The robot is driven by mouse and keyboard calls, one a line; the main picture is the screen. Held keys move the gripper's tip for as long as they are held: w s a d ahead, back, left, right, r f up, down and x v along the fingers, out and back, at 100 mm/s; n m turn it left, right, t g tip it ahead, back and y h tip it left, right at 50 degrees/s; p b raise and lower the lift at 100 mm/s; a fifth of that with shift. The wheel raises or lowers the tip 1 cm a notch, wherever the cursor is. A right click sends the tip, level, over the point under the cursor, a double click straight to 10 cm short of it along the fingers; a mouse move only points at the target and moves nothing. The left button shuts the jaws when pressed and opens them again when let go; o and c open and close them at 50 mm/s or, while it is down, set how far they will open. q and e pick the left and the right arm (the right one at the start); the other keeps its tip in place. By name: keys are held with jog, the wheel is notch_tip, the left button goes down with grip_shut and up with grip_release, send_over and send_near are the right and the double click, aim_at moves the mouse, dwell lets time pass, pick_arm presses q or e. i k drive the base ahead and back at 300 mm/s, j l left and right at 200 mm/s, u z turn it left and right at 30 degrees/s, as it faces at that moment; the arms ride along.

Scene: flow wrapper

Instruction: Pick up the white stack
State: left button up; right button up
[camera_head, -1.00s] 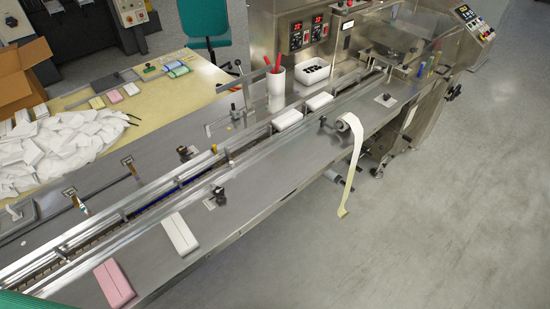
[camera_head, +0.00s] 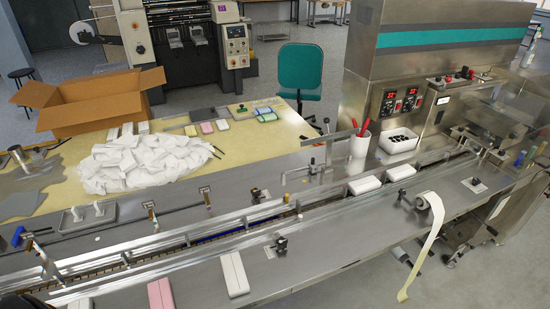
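A white stack (camera_head: 235,274) lies flat on the front steel ledge of the wrapper, below the conveyor. A pink stack (camera_head: 161,295) lies to its left. Another white piece (camera_head: 80,303) shows at the bottom edge, partly cut off by the frame. Two more white stacks (camera_head: 364,185) (camera_head: 400,172) sit on the conveyor track farther right. Neither of my grippers can be made out. A dark shape at the bottom left corner is too cut off to identify.
The guide rails (camera_head: 190,241) run behind the ledge. A black clamp knob (camera_head: 281,245) stands right of the white stack. A paper strip (camera_head: 424,250) hangs over the front edge at right. A white pile (camera_head: 150,162) and a cardboard box (camera_head: 95,108) are behind.

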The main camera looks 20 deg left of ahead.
aim_at(236, 283)
jog(key=u, duration=1.1)
